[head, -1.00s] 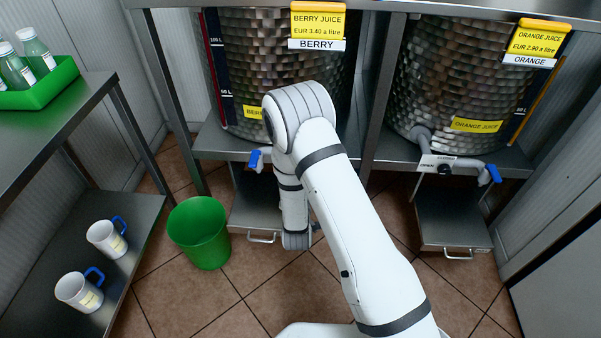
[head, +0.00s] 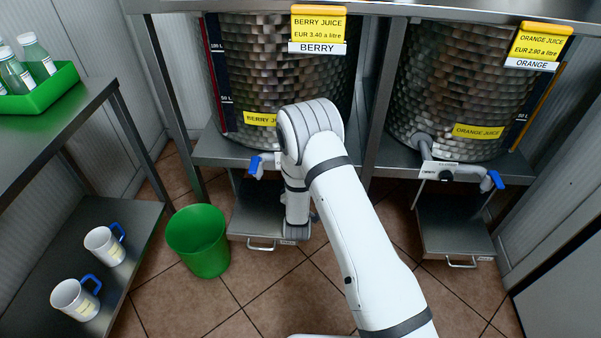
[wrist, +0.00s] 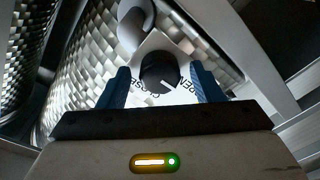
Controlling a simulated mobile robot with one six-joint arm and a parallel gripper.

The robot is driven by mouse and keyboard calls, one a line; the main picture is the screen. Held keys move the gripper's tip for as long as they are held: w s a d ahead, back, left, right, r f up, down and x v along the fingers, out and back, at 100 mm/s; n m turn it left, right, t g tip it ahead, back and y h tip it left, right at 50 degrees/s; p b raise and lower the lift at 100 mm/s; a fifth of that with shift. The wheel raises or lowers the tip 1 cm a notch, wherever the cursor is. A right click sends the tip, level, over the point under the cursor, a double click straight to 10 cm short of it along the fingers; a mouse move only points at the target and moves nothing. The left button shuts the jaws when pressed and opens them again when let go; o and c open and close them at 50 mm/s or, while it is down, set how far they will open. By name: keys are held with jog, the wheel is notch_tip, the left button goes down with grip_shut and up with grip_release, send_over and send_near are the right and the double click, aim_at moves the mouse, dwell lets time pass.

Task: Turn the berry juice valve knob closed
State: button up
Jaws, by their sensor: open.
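The berry juice tank (head: 285,65) stands at the back, and its pipe end with a blue tip (head: 257,164) shows left of my arm. In the wrist view the black valve knob (wrist: 159,72) sits on a white plate (wrist: 150,48) lettered OPEN on the right and CLOSED on the left. The knob's white mark points down and right, toward the OPEN lettering. My gripper (wrist: 161,76) is open, with one blue finger on each side of the knob. In the head view my arm hides the knob and gripper.
A drip tray (head: 258,220) lies below the berry tap. The orange juice tank (head: 460,85) with its own tap (head: 455,172) stands to the right. A green bin (head: 198,240) stands on the floor at left, beside a shelf (head: 125,270) with two mugs.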

jog(key=c, duration=0.9)
jog(key=shift+d, duration=0.15)
jog(key=shift+c, duration=0.4)
jog(key=shift+f+b, duration=0.1)
jog(key=shift+b, duration=0.25)
jog(key=m+b, duration=0.9)
jog(key=b, duration=0.1)
jog(key=m+h+b, duration=0.1)
jog(key=m+b, duration=0.8)
jog(key=b, duration=0.1)
jog(key=shift+m+t+b, duration=0.3)
jog(key=shift+t+b, duration=0.05)
jog(key=shift+t, duration=0.05)
